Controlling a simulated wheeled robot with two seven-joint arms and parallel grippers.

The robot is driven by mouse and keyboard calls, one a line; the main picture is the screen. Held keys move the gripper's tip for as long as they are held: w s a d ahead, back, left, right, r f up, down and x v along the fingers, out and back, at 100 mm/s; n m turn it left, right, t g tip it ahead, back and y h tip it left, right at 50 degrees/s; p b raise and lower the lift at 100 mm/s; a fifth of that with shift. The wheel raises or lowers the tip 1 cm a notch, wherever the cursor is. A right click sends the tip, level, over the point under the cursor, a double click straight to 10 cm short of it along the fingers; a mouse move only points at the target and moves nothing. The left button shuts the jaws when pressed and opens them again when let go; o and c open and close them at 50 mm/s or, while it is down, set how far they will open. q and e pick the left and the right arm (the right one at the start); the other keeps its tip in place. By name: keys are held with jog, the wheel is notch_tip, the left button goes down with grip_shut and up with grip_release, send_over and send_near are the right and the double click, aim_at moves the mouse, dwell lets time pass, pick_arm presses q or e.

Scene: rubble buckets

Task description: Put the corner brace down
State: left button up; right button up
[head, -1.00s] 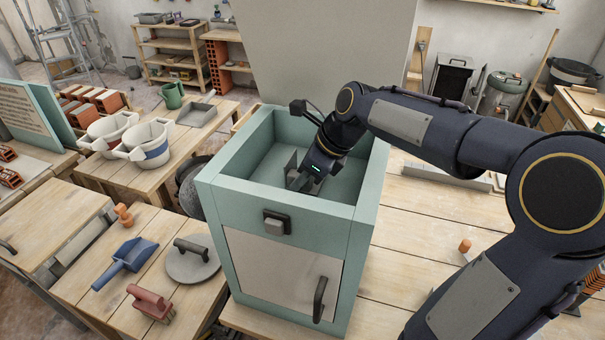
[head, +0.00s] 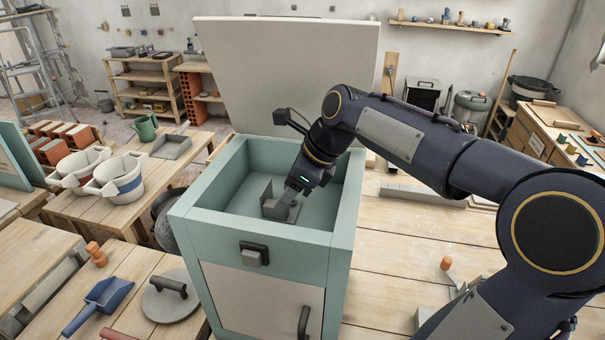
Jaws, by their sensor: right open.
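The grey metal corner brace (head: 268,203) sits inside the open-topped compartment of a teal cabinet (head: 250,236), with one plate standing upright. It appears to rest on the compartment floor. My right gripper (head: 294,196) reaches down into the compartment from the upper right. Its jaws are open, just above and beside the brace's right part, and partly hide it. I cannot tell whether a finger touches the brace. My left gripper is not in view.
The cabinet's pale lid (head: 290,75) stands raised behind it. The cabinet walls surround my right gripper closely.

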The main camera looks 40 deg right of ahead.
jog(key=v, duration=0.7)
jog(key=shift+r, duration=0.15)
jog(key=shift+d, duration=0.1)
